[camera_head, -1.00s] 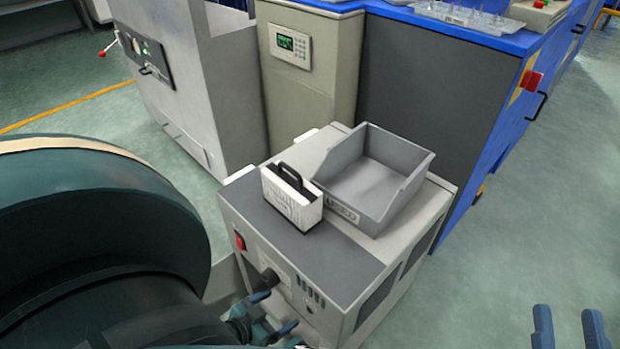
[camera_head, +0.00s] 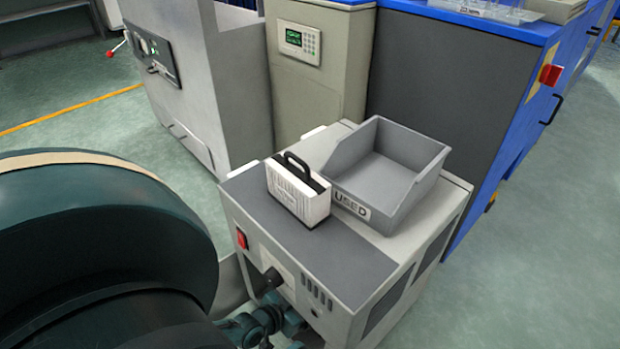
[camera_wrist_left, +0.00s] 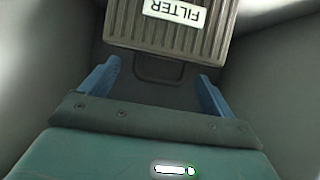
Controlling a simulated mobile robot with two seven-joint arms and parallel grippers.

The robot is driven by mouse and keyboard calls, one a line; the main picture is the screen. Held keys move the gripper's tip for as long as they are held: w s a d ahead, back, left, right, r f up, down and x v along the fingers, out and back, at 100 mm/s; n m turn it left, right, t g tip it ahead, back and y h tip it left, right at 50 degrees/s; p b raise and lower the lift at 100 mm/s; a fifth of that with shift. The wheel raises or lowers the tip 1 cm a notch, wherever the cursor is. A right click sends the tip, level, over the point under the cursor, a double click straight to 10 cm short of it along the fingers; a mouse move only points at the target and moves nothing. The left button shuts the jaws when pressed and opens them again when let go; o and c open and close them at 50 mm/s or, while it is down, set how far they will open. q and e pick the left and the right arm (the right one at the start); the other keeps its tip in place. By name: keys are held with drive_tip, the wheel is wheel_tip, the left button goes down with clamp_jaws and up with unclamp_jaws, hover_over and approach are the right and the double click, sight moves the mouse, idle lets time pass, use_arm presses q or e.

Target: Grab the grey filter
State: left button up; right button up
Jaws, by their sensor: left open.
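In the left wrist view a ribbed grey filter (camera_wrist_left: 170,32) with a white "FILTER" label, upside down here, fills the top middle. Its thin dark handle (camera_wrist_left: 158,72) faces my left gripper (camera_wrist_left: 160,74). The gripper is open, with one blue finger on each side of the handle; I cannot tell whether they touch it. In the head view my left wrist is low, at the front of the grey cabinet (camera_head: 310,250), close to a dark handle-like part (camera_head: 271,279). The fingertips are hard to make out there. My right gripper is out of view.
On the cabinet top stand a white filter block (camera_head: 296,196) with a black handle and, right beside it, a grey bin (camera_head: 385,180) labelled "USED". A red switch (camera_head: 242,239) is on the cabinet front. Blue-topped machinery (camera_head: 460,95) stands behind; open floor lies to the right.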

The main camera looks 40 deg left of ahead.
use_arm(q)
drive_tip(key=shift+c, duration=0.3)
drive_tip(key=c, duration=1.4)
drive_tip(key=shift+r, duration=0.15)
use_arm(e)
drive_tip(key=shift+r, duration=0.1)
